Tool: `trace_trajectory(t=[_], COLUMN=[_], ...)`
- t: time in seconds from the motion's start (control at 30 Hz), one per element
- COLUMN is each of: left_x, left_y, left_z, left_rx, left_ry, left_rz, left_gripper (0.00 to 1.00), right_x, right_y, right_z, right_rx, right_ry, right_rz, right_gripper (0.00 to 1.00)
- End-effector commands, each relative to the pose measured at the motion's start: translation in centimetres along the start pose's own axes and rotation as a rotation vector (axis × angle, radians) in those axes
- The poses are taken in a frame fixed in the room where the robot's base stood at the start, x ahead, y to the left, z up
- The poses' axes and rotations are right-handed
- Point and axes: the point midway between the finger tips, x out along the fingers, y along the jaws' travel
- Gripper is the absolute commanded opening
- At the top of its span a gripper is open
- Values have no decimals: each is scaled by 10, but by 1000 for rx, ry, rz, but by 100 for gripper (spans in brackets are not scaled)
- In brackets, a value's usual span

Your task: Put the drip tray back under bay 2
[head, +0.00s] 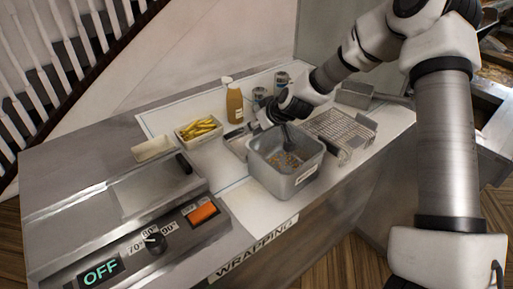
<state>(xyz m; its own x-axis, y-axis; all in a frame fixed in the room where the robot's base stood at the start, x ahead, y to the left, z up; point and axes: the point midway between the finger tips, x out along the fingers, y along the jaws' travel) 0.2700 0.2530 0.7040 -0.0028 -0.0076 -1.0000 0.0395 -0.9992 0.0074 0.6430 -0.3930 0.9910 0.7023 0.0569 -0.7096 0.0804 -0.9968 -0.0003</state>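The bin holds brownish contents. The fingertips are small and dark against it, so I cannot tell whether they are open, shut or touching anything. No bay number is readable, and I cannot identify the drip tray for certain. A wire rack on a shallow tray (345,153) lies right of the bin. A flat metal piece (233,140) lies left of it, partly hidden. My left gripper is not in view.
A tray of yellow fries (198,130), an amber bottle (234,104) and cans (281,79) stand behind. A heated unit with an OFF display (101,271), dial (155,240) and orange switch (202,213) fills the left. A WRAPPING label (255,249) marks the counter's front. A small grey container (355,95) stands at back right.

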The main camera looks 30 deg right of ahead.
Motion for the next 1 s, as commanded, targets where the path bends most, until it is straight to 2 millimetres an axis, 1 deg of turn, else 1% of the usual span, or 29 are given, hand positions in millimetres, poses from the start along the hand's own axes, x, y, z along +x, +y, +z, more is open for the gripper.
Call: trace_trajectory(t=[0.17, 0.2, 0.3, 0.67, 0.77, 0.87, 1.0], left_x=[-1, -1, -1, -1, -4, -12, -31], left_y=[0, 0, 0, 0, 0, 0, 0], left_z=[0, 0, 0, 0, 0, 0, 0], left_rx=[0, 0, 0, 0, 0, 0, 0], left_ry=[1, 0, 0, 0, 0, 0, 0], left_rz=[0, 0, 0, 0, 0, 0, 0], left_gripper=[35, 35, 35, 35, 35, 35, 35], right_x=[0, 0, 0, 0, -3, -10, -30], right_y=[0, 0, 0, 0, 0, 0, 0], right_z=[-2, -2, -2, -1, -4, -12, -32], right_rx=[1, 1, 1, 1, 1, 1, 1], right_ry=[1, 1, 1, 0, 0, 1, 4], right_rz=[0, 0, 0, 0, 0, 1, 1], right_gripper=[40, 32, 0, 0, 0, 0, 0])
